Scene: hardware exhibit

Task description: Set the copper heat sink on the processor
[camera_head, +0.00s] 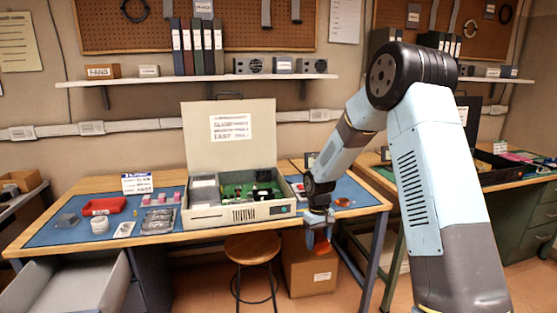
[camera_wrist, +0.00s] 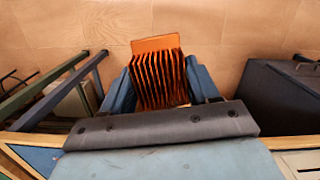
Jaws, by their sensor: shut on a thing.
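The copper heat sink (camera_wrist: 160,75) is a finned orange block, seen large in the wrist view. My gripper (camera_wrist: 163,85) is shut on it, with a blue finger on either side. In the head view my gripper (camera_head: 319,232) hangs in front of the table's front edge, with the orange heat sink (camera_head: 322,247) at its tips. An open computer case (camera_head: 235,214) stands on the table with its lid up. Its green board (camera_head: 236,189) shows inside. The processor cannot be made out at this size.
The workbench (camera_head: 100,184) holds a red tray (camera_head: 104,206), a white jar (camera_head: 99,224) and several small parts left of the case. A stool (camera_head: 252,247) and a cardboard box (camera_head: 308,265) stand below the front edge. A second bench (camera_head: 528,177) is at right.

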